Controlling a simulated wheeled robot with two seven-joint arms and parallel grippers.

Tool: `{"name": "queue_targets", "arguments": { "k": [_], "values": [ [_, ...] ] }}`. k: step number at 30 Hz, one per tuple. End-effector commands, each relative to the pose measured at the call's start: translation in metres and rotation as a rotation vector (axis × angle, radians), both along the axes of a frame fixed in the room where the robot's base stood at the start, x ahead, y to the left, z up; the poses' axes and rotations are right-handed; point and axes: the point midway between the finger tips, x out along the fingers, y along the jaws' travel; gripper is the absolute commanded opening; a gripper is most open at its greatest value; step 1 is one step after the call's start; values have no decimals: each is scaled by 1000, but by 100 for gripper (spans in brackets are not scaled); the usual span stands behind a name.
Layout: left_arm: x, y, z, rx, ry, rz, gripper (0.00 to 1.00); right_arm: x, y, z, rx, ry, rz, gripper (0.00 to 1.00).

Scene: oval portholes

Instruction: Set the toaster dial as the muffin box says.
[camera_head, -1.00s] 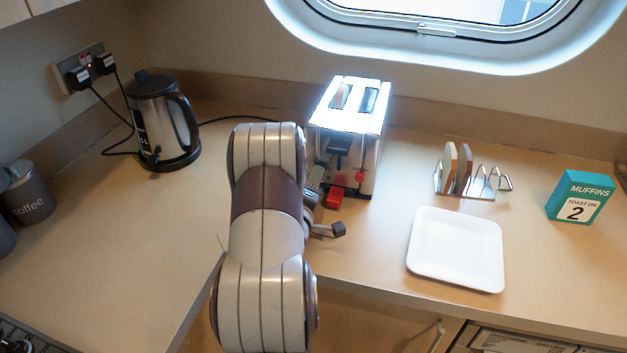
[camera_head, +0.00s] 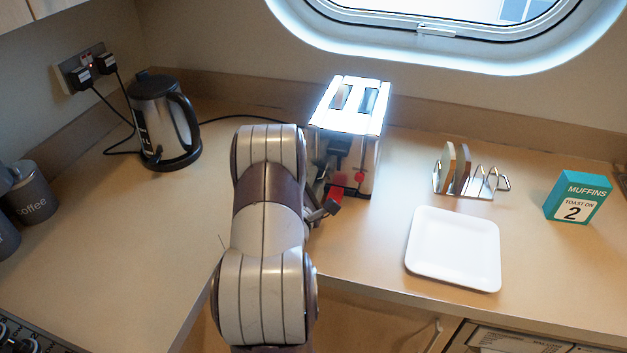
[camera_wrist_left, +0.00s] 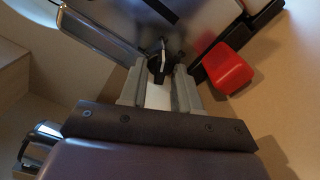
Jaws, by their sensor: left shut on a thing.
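The toaster (camera_head: 372,160) stands by the back wall, with a brightly lit top and two slots. The teal muffin box (camera_head: 577,197) at the right reads "MUFFINS TOAST ON 2". My left gripper (camera_head: 324,205) is low at the toaster's front, mostly behind my own arm in the head view. In the left wrist view my gripper (camera_wrist_left: 158,88) is shut on the black dial (camera_wrist_left: 158,66), which has a pale pointer mark. The dial's scale cannot be read. A red part (camera_wrist_left: 228,68) sits beside the fingers. My right gripper is out of view.
A white square plate (camera_head: 454,250) lies in front of a toast rack (camera_head: 484,184) holding slices. A kettle (camera_head: 163,122) and a coffee canister (camera_head: 32,194) stand at the left. The worktop between kettle and arm is clear.

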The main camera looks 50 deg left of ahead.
Motion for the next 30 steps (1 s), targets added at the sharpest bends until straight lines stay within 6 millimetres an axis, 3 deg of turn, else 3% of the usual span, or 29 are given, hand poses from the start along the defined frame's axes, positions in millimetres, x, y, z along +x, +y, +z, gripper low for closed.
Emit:
{"name": "queue_targets", "arguments": {
  "k": [21, 22, 24, 30],
  "values": [
    [0, -1, -2, -66, -34, 0, 1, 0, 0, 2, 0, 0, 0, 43],
    [0, 0, -1, -66, -34, 0, 35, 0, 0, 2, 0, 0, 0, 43],
    [0, 0, -1, -66, -34, 0, 56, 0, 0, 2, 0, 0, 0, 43],
    [0, 0, -1, -64, -35, 0, 56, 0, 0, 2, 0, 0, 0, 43]
  ]
}}
